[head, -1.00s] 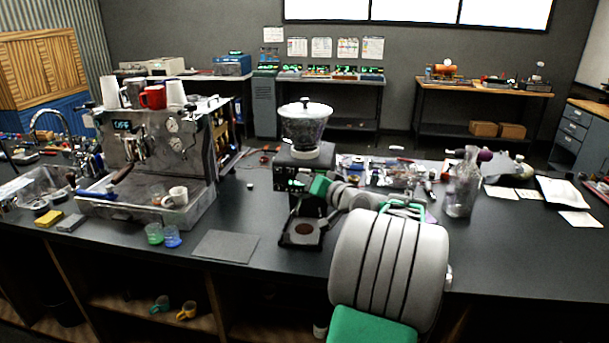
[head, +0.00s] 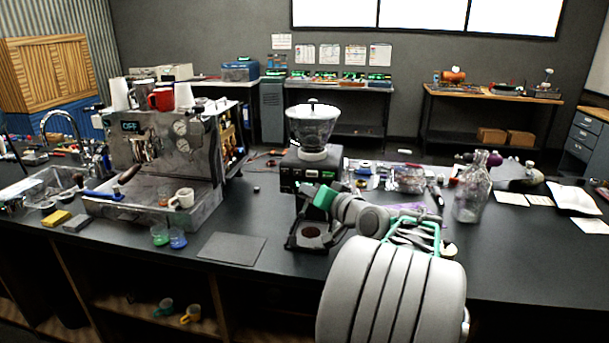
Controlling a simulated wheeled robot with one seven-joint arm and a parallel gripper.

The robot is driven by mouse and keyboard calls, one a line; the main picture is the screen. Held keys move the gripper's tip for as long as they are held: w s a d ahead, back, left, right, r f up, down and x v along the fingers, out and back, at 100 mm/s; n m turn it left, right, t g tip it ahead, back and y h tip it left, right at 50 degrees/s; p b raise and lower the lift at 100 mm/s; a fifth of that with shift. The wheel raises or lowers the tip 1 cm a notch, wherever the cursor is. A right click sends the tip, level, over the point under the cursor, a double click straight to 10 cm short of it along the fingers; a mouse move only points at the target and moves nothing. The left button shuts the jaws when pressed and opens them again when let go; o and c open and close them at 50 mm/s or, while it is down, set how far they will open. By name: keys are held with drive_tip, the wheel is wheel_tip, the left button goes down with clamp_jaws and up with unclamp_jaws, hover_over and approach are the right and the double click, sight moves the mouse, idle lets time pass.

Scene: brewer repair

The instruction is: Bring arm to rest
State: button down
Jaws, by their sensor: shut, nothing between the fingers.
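My arm reaches in from the bottom, right of centre in the head view, its large grey link bent over the counter (head: 520,260). My gripper (head: 308,190) is at the far end past the green wrist piece, in front of the coffee grinder (head: 312,155). It is small and dark against the grinder's dark body, so its fingers are hard to make out. It appears shut and empty. I cannot tell whether it touches the grinder.
An espresso machine (head: 150,150) with cups on top stands at left. A grey mat (head: 232,248), a green glass (head: 159,234) and a blue glass (head: 177,238) lie near the front edge. A glass bottle (head: 472,190) stands right of my arm.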

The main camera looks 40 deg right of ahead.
drive_tip(key=s+f+g+y, duration=0.1)
drive_tip(key=s+f+g, duration=0.3)
drive_tip(key=f, duration=0.5)
drive_tip(key=s+f+g, duration=0.3)
drive_tip(key=s+f, duration=0.2)
drive_tip(key=f, duration=0.4)
drive_tip(key=s+a+f+g+y, duration=0.1)
drive_tip(key=s+a+f+g, duration=0.55)
drive_tip(key=s, duration=0.55)
drive_tip(key=w+a+r+n, duration=0.1)
drive_tip(key=a+r+n, duration=0.1)
drive_tip(key=a, duration=0.7)
drive_tip(key=w+a+r+n, duration=0.2)
drive_tip(key=a+n, duration=0.2)
drive_tip(key=a, duration=0.6)
drive_tip(key=w+a+r+n, duration=0.2)
drive_tip(key=a+n, duration=0.1)
drive_tip(key=a, duration=0.6)
drive_tip(key=shift+w+a+r+t, duration=0.25)
drive_tip(key=shift+r+t, duration=0.1)
drive_tip(key=shift+r, duration=0.05)
